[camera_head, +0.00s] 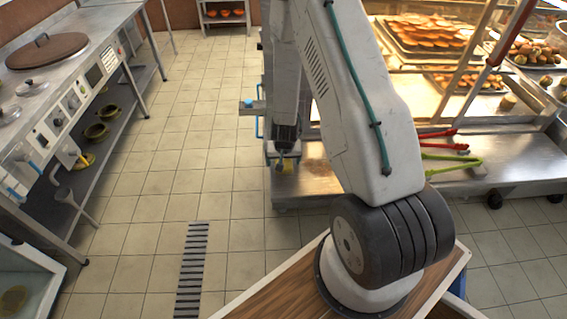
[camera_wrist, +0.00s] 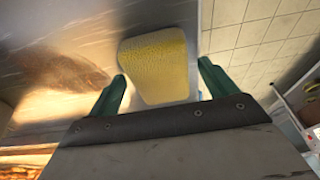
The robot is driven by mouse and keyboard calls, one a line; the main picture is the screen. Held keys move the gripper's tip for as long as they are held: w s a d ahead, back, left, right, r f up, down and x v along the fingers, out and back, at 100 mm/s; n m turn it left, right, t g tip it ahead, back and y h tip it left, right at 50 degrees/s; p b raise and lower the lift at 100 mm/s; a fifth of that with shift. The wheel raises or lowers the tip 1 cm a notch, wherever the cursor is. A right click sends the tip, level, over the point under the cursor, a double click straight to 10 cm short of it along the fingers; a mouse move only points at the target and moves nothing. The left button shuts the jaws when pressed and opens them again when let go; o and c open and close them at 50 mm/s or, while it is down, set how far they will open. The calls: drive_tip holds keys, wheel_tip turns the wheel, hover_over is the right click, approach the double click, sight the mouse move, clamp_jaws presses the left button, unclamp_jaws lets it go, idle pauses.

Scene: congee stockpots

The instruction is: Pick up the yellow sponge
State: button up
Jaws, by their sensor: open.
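The yellow sponge (camera_wrist: 158,58) is a pale block with rounded corners in the wrist view, on or just over a shiny metal surface (camera_wrist: 90,22). My gripper (camera_wrist: 162,72) has its two green fingers apart, one on each side of the sponge's near part. A gap shows between the sponge and the right finger; I cannot tell whether the left finger touches it. In the head view my gripper (camera_head: 285,158) points down at the left end of a steel counter. A small yellow patch (camera_head: 289,181) below it appears to be the sponge, mostly hidden.
Red tongs (camera_head: 443,146) and green tongs (camera_head: 452,167) lie on the steel ledge (camera_head: 320,184) to the right. Trays of food (camera_head: 430,32) stand behind. A steel counter with a round brown lid (camera_head: 47,50) runs along the left. The tiled floor (camera_head: 190,130) between is clear.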

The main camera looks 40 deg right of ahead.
drive_tip(key=c, duration=1.2)
drive_tip(key=shift+o, duration=0.2)
drive_tip(key=shift+r, duration=0.15)
